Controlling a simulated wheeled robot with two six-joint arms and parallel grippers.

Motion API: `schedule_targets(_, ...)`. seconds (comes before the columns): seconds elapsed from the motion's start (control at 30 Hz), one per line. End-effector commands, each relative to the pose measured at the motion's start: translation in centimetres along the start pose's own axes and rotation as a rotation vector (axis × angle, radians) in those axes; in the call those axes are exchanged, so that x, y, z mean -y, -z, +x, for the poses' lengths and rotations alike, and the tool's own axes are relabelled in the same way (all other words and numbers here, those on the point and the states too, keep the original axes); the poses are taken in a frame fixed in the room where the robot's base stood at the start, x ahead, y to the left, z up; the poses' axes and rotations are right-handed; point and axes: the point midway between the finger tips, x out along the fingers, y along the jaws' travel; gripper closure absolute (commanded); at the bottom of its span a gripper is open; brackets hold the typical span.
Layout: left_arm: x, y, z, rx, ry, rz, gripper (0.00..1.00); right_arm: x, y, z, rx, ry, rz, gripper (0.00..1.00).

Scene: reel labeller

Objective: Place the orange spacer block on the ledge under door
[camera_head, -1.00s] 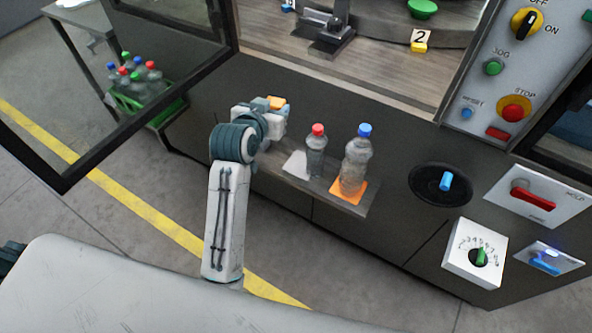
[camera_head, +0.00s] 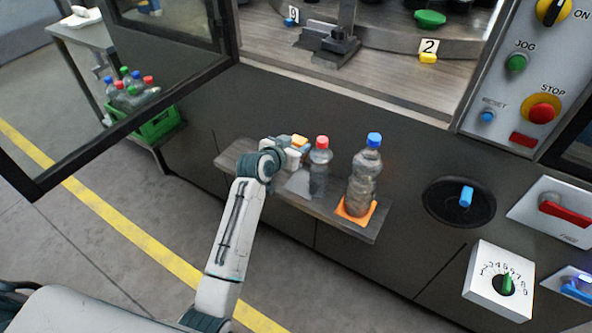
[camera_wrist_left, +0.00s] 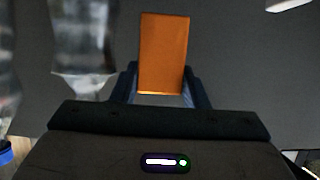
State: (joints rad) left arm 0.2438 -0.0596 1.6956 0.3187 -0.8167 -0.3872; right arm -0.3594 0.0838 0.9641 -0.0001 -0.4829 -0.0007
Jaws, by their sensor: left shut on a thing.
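The orange spacer block (camera_head: 299,140) is held by my left gripper (camera_head: 292,150), which reaches in over the ledge (camera_head: 235,156) under the open door. In the left wrist view the block (camera_wrist_left: 163,50) stands out between the two dark fingers, which are shut on it. The ledge is a narrow dark wooden shelf on the machine's front. The gripper is close to the red-capped bottle (camera_head: 319,172), on its left. I cannot tell whether the block touches anything beyond the fingers. My right gripper is not in view.
A blue-capped bottle (camera_head: 364,178) stands on an orange pad (camera_head: 353,213) at the ledge's right end. A white pad (camera_head: 299,184) lies left of the red-capped bottle. The ledge's left end looks bare. The framed door (camera_head: 120,110) hangs open at left.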

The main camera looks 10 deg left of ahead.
Motion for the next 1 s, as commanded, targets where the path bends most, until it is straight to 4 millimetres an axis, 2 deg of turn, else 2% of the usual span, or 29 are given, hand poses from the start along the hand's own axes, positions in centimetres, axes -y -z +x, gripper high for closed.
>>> schedule_targets(0.03, 0.0, -1.4, 0.5, 0.005, -0.001, -0.003, 0.88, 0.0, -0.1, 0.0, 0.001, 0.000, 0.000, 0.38)
schedule_targets(0.2, 0.0, -4.4, 1.8, 0.002, 0.000, -0.002, 0.88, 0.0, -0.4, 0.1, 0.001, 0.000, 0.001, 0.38)
schedule_targets(0.47, 0.0, -6.3, 2.6, 0.001, 0.000, -0.002, 0.88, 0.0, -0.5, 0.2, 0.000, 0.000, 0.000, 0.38)
schedule_targets(0.63, 0.0, -8.6, 3.6, 0.001, 0.000, -0.002, 0.88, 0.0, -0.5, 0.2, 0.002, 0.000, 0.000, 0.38)
schedule_targets(1.0, 0.0, -9.2, 3.8, -0.001, 0.000, -0.001, 0.88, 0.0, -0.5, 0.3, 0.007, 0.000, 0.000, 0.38)
